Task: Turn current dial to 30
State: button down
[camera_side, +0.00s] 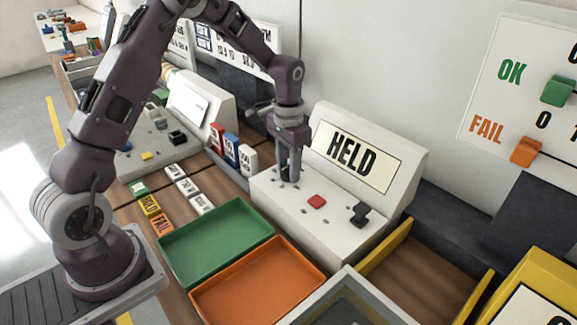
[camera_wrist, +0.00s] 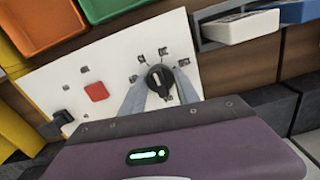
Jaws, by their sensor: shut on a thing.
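The current dial (camera_wrist: 158,77) is a black round knob with a white pointer mark on the white console (camera_side: 335,226). Small labels sit around it in the wrist view, too small to read. My gripper (camera_side: 289,178) points down over the left part of the console in the side view. In the wrist view its two grey fingers (camera_wrist: 160,88) are on either side of the dial and shut on it. In the side view the dial is hidden by the fingers. The console's sloped display (camera_side: 353,155) reads HELD.
A red button (camera_side: 316,202) and a black switch (camera_side: 360,213) are on the same console, right of the gripper. A green tray (camera_side: 217,242) and an orange tray (camera_side: 258,284) lie in front. Red, blue and white blocks (camera_side: 232,150) stand just left of the console.

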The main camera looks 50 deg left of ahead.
aim_at(288, 166)
jog(key=m, duration=0.4)
jog(key=shift+m, duration=0.7)
jog(key=c, duration=0.9)
grip_release()
notch_tip(288, 166, up, 7)
jog(key=shift+r, duration=0.1)
